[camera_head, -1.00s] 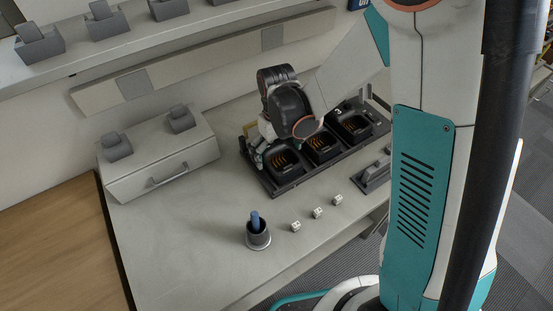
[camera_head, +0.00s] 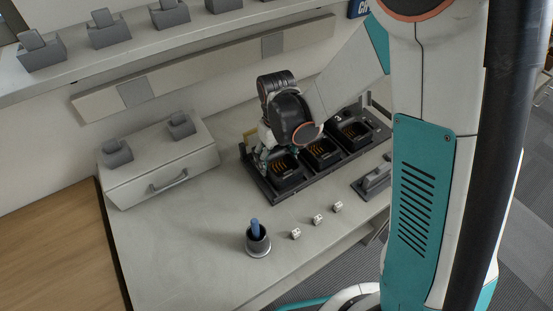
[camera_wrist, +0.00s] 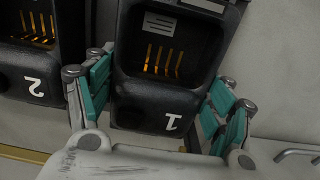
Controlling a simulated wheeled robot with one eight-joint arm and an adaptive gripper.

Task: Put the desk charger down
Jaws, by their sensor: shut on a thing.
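The black desk charger (camera_head: 287,172) is a long unit with several pockets with copper contacts, lying on the grey desk near the wall. My gripper (camera_head: 268,153) is at its left end, mostly hidden behind my wrist in the head view. In the wrist view, the teal finger pads (camera_wrist: 163,88) stand on both sides of the pocket marked 1 (camera_wrist: 150,119), shut on it. The pocket marked 2 (camera_wrist: 32,88) is to its left. No clear gap under the charger shows in the head view.
A dark cup with a blue item (camera_head: 257,240) and several white dice (camera_head: 318,220) stand in front. A shelf (camera_head: 120,52) runs above. The front left desk is clear.

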